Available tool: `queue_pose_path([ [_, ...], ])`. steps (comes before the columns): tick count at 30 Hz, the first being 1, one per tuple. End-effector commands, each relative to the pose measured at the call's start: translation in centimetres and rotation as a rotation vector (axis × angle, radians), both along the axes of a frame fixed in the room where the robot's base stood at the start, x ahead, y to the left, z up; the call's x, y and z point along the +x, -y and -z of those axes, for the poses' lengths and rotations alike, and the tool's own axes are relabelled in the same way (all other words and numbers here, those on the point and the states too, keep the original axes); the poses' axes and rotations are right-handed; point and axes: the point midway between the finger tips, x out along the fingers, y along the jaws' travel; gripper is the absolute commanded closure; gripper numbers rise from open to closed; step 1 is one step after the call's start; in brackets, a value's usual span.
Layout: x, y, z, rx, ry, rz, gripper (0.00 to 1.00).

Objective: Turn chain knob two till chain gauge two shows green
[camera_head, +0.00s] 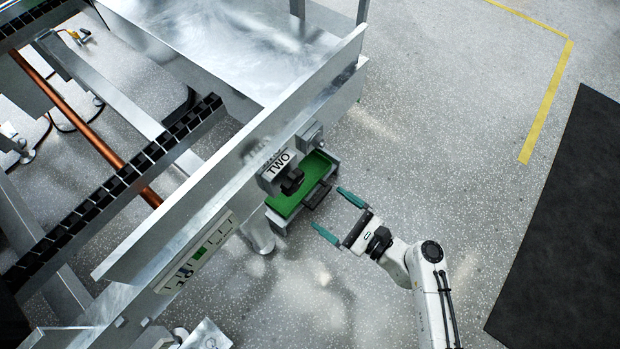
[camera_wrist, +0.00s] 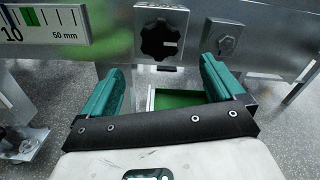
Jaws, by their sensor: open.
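Chain knob two is a black lobed knob (camera_head: 291,182) on a grey block labelled TWO (camera_head: 275,170), mounted on the side of the metal frame. It also shows in the wrist view as a dark knob (camera_wrist: 160,39) on its grey block, above and between my fingers. My gripper (camera_head: 338,212) is open and empty, with teal fingers (camera_wrist: 160,90) pointing toward the knob and apart from it. A gauge with a scale marked 10 and 50 mm (camera_wrist: 47,24) is at the upper left of the wrist view. Whether it is gauge two, I cannot tell.
A green tray (camera_head: 288,205) sits below the knob. A small grey block with a bolt (camera_wrist: 226,42) is right of the knob. The floor right of the frame is clear, up to a dark mat (camera_head: 565,220).

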Motion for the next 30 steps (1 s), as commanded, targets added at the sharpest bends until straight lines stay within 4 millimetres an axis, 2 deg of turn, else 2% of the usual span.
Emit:
queue_pose_path([
  [18, 5.7, -7.4, 0.0, -0.001, 0.003, -0.002, 0.05],
  [24, 6.4, -8.3, -0.1, 0.0, 0.001, -0.001, 0.05],
  [30, 6.5, -8.4, -0.1, -0.001, 0.002, -0.001, 0.05],
])
